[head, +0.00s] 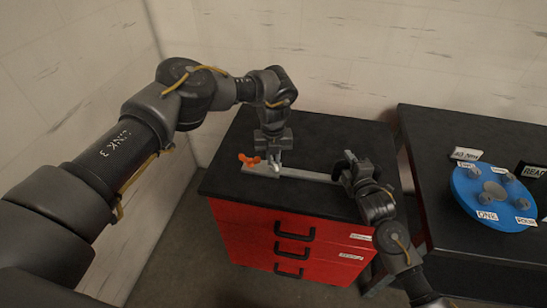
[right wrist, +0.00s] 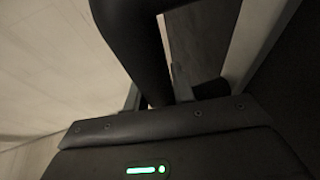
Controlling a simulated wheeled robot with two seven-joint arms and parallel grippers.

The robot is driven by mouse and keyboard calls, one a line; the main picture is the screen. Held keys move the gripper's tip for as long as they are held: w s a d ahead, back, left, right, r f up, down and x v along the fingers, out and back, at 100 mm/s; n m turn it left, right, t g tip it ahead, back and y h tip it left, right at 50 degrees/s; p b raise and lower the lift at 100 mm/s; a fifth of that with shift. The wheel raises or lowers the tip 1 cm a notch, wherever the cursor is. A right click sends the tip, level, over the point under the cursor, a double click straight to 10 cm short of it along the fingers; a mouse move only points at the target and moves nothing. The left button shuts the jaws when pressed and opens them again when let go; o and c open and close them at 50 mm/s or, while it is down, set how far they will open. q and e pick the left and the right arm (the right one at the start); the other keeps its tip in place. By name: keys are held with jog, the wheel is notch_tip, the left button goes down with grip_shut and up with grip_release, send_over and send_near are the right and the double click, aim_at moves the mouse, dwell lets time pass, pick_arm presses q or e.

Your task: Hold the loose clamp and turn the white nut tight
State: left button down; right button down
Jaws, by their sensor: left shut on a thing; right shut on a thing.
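A grey metal bar (head: 311,175) lies across the black top of the red cabinet. An orange part (head: 248,160) sits at its left end. A small pale piece (head: 275,170), probably the white nut, is right beside it. My left gripper (head: 273,159) points down over this end and is shut on the pale piece; its fingertips are small and partly hidden. My right gripper (head: 347,172) is at the bar's right end, shut on a dark curved piece, possibly the clamp. That dark piece (right wrist: 135,45) runs between the fingers in the right wrist view.
The red cabinet (head: 287,240) has black drawer handles and a mostly bare top (head: 325,140). A second dark table (head: 440,150) at the right carries a blue disc (head: 468,197) with labelled pegs and small signs. A pale wall stands close behind and left.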

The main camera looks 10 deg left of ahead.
pick_arm(q)
jog(key=m, duration=0.6)
jog(key=shift+r, duration=0.1)
jog(key=shift+m, duration=8.6)
